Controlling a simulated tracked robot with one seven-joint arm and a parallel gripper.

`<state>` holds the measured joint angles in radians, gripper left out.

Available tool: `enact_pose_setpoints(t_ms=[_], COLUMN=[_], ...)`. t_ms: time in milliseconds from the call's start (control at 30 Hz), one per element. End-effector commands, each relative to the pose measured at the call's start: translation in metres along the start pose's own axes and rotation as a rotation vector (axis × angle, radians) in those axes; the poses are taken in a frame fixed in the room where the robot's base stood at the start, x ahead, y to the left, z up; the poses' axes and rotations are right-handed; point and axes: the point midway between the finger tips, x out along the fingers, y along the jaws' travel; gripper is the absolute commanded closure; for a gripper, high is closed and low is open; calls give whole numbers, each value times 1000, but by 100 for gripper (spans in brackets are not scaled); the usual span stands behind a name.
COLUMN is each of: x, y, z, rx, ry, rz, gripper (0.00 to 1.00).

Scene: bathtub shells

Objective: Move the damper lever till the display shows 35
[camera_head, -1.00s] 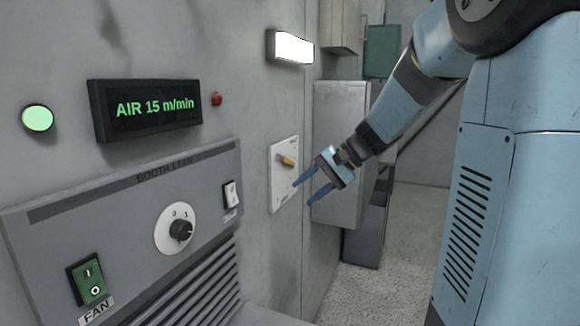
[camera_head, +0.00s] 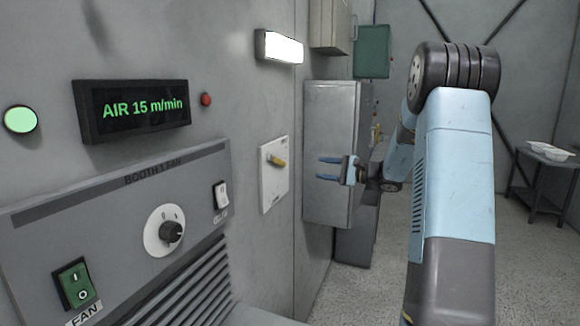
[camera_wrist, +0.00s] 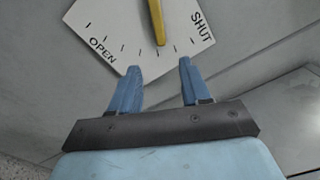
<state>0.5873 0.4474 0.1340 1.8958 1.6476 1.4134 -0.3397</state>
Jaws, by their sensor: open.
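The damper lever (camera_head: 277,161) is a yellow handle on a white plate (camera_head: 269,194) fixed to the grey wall. In the wrist view the lever (camera_wrist: 157,24) points between the OPEN and SHUT marks, nearer SHUT, on the ticked plate (camera_wrist: 112,24). The display (camera_head: 133,108) on the wall reads "AIR 15 m/min" in green. My gripper (camera_head: 322,169) is open and empty, to the right of the plate in the head view. In the wrist view the blue fingertips (camera_wrist: 159,64) lie on either side of the lever's line, just short of its tip, apart from it.
A grey panel (camera_head: 110,210) with a dial, a green FAN switch and a white switch is at the left. A grey cabinet (camera_head: 332,115) stands behind my gripper. A lit lamp (camera_head: 280,47) is above the plate. Open floor lies to the right.

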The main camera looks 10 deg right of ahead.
Motion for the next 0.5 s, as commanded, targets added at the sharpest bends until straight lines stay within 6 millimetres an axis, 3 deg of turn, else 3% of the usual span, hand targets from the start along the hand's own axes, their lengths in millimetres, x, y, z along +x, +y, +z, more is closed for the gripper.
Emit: enact_pose_setpoints(t_ms=[500], x=[89], y=[1], z=[2], rx=[0], ry=[-5], rz=[4], gripper=[53])
